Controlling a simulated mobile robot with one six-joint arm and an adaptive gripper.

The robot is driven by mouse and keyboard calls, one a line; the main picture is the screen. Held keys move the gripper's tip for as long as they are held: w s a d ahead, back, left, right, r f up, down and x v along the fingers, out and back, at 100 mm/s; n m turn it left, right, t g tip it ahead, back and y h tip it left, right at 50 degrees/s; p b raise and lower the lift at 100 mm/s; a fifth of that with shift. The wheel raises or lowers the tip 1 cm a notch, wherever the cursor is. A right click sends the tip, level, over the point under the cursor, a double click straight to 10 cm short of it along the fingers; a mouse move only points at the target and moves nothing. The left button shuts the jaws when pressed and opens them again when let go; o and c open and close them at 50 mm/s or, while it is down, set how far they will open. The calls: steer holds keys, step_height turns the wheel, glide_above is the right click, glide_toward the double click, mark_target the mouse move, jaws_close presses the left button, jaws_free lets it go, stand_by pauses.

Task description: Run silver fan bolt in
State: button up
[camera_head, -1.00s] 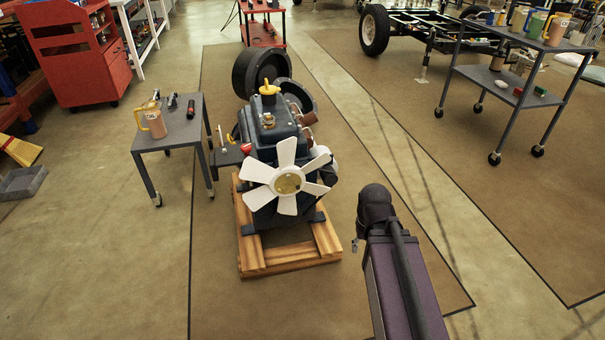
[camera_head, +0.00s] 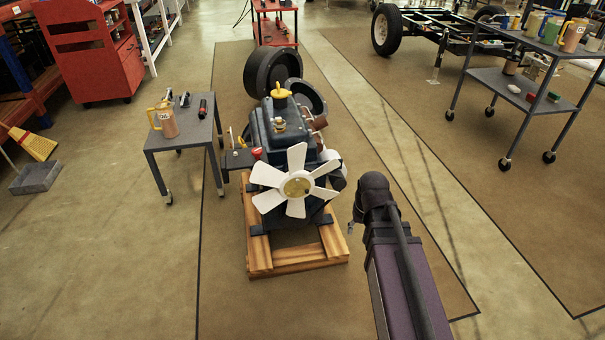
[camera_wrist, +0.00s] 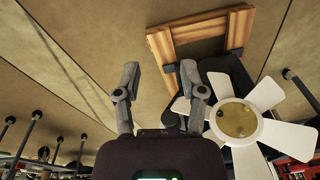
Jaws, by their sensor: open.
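The white fan (camera_head: 268,175) with a brass-coloured hub (camera_head: 297,187) is on the front of the dark blue engine (camera_head: 270,130). In the wrist view the fan (camera_wrist: 266,94) is at the right, and its hub (camera_wrist: 236,121) shows a few small bolt heads. I cannot tell which of them is the silver bolt. My gripper (camera_wrist: 160,82) is open and empty, its two fingers apart, to the left of the fan in the wrist view. In the head view my arm's dark end is right of the fan, apart from it; the fingers are mostly hidden there.
The engine stands on a wooden pallet (camera_head: 290,268). A small grey table (camera_head: 185,143) with a jug (camera_head: 163,123) and tools stands left. A grey trolley (camera_head: 490,79) is back right. Floor is clear around the pallet's front and right.

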mark_target(298, 180)
steer(key=w+a+r+n+t+y+p, duration=0.2)
steer(key=w+a+r+p, duration=0.7)
steer(key=w+a+r, duration=0.3)
steer(key=w+a, duration=0.3)
steer(key=w, duration=0.1)
steer(key=shift+w+r+t+y+p, duration=0.3)
steer(key=shift+t+p, duration=0.1)
steer(key=shift+a+f, duration=0.1)
steer(key=shift+f, duration=0.1)
steer(key=b+x, duration=1.2)
steer(key=x, duration=0.1)
steer(key=shift+w+f+b, duration=0.1)
steer(key=shift+f+b, duration=0.05)
steer(key=shift+b, duration=0.15)
jaws_close()
